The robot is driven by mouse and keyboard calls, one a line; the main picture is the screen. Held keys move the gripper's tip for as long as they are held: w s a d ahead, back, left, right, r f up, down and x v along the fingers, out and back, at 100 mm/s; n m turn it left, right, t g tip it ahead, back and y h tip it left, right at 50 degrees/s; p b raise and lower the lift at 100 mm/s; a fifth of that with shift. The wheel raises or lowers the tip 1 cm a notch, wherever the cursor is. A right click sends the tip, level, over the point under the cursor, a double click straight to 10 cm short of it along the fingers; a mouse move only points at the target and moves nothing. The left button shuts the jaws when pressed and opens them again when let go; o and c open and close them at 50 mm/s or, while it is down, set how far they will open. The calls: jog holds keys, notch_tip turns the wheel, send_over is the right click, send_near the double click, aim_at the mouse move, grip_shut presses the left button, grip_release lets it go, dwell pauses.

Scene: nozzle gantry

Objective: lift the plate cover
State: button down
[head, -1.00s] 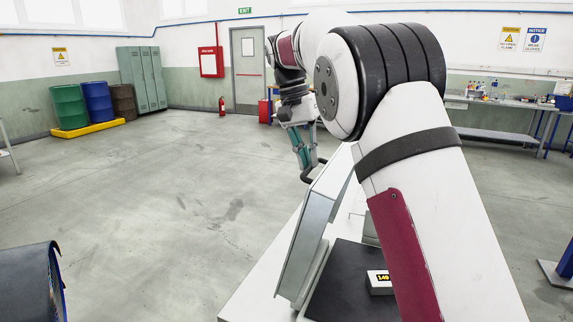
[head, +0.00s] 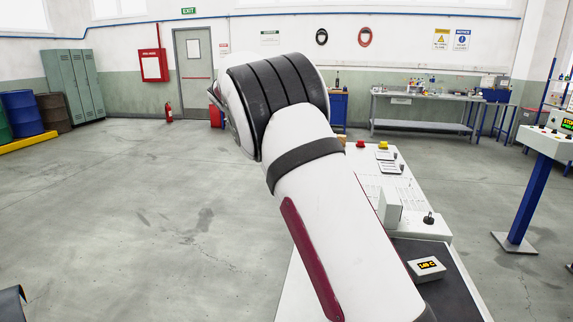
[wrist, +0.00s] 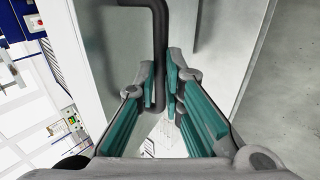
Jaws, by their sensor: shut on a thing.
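The plate cover is a grey metal panel (wrist: 125,50) in the wrist view, with a bent dark bar handle (wrist: 159,35). My gripper (wrist: 164,88) has its teal-padded fingers on both sides of the handle and is shut on it. In the head view my own arm hides the gripper and most of the cover; only a thin grey edge (head: 224,112) shows left of the arm. The dark plate (head: 450,296) lies on the white bench, partly behind my arm, with a small temperature display (head: 427,268) on it.
The white bench (head: 372,170) carries red and yellow buttons and a small black knob (head: 429,218). A blue-legged control stand (head: 530,200) is at the right. The grey floor (head: 150,215) at the left is wide and clear. A workbench (head: 420,98) stands at the back.

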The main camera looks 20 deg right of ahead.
jog(key=shift+s+d+f+g, duration=0.15)
jog(key=shift+f, duration=0.35)
jog(key=shift+s+d+f+g, duration=0.1)
jog(key=shift+s+f+g, duration=0.05)
jog(key=shift+f, duration=0.35)
jog(key=c, duration=2)
grip_release()
jog(key=o, duration=0.3)
jog(key=shift+w+d+f, duration=0.1)
jog(key=shift+d, duration=0.15)
jog(key=shift+o, duration=0.2)
jog(key=v, duration=0.8)
